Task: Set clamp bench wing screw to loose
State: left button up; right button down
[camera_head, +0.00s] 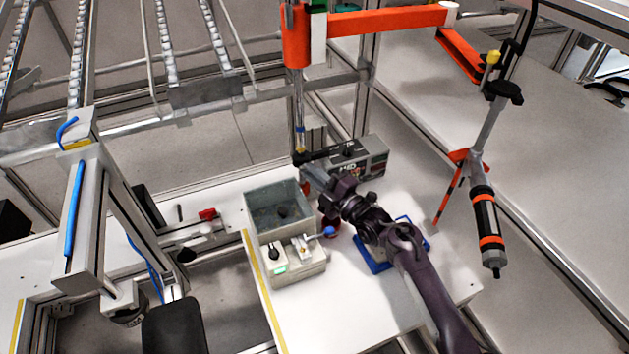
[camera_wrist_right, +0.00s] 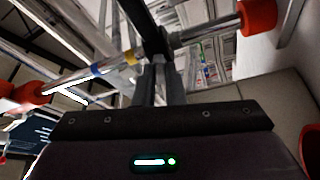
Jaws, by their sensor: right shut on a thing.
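A rod with blue and yellow rings (camera_head: 300,128) hangs below an orange arm at the top middle of the head view. A black bar-shaped piece, seemingly the wing screw (camera_head: 314,157), crosses near its lower end. My right gripper (camera_head: 311,166) reaches it from the lower right and is shut on it. In the right wrist view the black wing screw (camera_wrist_right: 148,32) runs across the ringed rod (camera_wrist_right: 97,69), and the fingers of my right gripper (camera_wrist_right: 163,78) are closed at its lower end. The fingertips are small and partly hidden in the head view. My left gripper is not in view.
A grey open box (camera_head: 276,192) and a small switch unit (camera_head: 297,262) sit left of my right arm. A grey device (camera_head: 362,158) stands behind it, and a blue frame (camera_head: 376,262) lies under it. An orange-banded screwdriver (camera_head: 487,225) hangs at the right.

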jog(key=shift+a+f+m+t+b, duration=0.15)
jog(key=shift+m+t+b, duration=0.45)
jog(key=shift+m+b, duration=0.85)
jog(key=shift+m, duration=0.45)
jog(key=c, duration=1.5)
grip_release()
notch_tip(320, 180, up, 20)
jog(key=b, duration=0.2)
